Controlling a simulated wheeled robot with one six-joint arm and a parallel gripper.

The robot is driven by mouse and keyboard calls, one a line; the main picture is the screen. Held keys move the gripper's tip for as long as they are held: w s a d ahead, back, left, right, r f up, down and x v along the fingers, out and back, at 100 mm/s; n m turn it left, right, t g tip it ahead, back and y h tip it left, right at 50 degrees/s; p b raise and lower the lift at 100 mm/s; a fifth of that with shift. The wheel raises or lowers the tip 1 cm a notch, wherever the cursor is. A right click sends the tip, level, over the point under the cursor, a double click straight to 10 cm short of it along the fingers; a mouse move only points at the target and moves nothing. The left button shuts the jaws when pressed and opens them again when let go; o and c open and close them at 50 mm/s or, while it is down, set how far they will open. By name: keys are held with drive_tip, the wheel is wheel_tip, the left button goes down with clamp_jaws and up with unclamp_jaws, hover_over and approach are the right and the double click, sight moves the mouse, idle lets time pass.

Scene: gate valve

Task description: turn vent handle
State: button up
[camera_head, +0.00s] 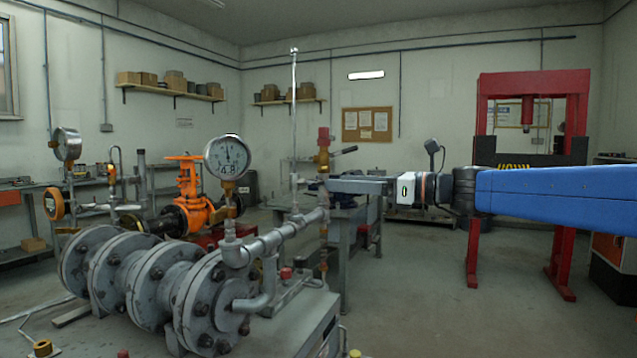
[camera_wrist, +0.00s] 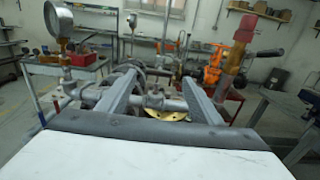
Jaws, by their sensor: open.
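My gripper (camera_head: 340,185) reaches in from the right in the head view, level and pointing left. In the wrist view its two fingers stand wide apart, with nothing held at the fingertips (camera_wrist: 162,76). A brass valve with a red cap (camera_head: 323,150) stands above the fingertips in the head view, with a dark lever (camera_head: 344,151) sticking out right. In the wrist view the valve (camera_wrist: 238,55) is just right of the right finger, its lever (camera_wrist: 268,53) pointing right. No label shows which handle is the vent handle. Grey pipework (camera_wrist: 155,100) shows between the fingers.
A dial gauge (camera_head: 228,157) and a thin upright rod (camera_head: 294,120) rise from the pipework, left of my gripper. Grey flanges (camera_head: 205,300) fill the lower left. An orange gate valve (camera_head: 188,190) stands behind. A red press frame (camera_head: 535,80) is at right; open floor lies before it.

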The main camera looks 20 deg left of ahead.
sight(321, 182)
drive_tip(key=a, duration=0.7)
drive_tip(key=shift+w, duration=0.25)
drive_tip(key=c, duration=1.1)
